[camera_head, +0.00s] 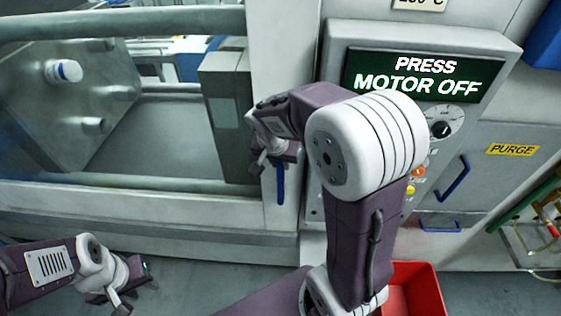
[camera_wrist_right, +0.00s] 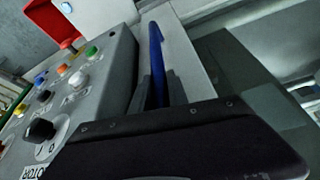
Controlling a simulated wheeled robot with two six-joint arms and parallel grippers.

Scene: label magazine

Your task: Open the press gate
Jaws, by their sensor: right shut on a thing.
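The press gate's blue handle (camera_head: 280,183) is a vertical bar on the pale machine frame, left of the control panel. It also shows in the right wrist view (camera_wrist_right: 156,62), running up between the fingers. My right gripper (camera_head: 272,160) is at the upper part of this handle and shut on it; its fingers (camera_wrist_right: 158,92) are partly hidden behind the wrist body. The gate's edges are hard to make out, so I cannot tell how far it stands open. My left gripper (camera_head: 126,288) is low at the left, away from the handle, its jaw gap unclear.
The control panel's display (camera_head: 418,77) reads "PRESS MOTOR OFF". Below it are a black knob (camera_head: 440,129) and several coloured buttons, partly hidden by my right arm. A red bin (camera_head: 416,290) stands on the floor. A yellow "PURGE" label (camera_head: 513,149) is at the right.

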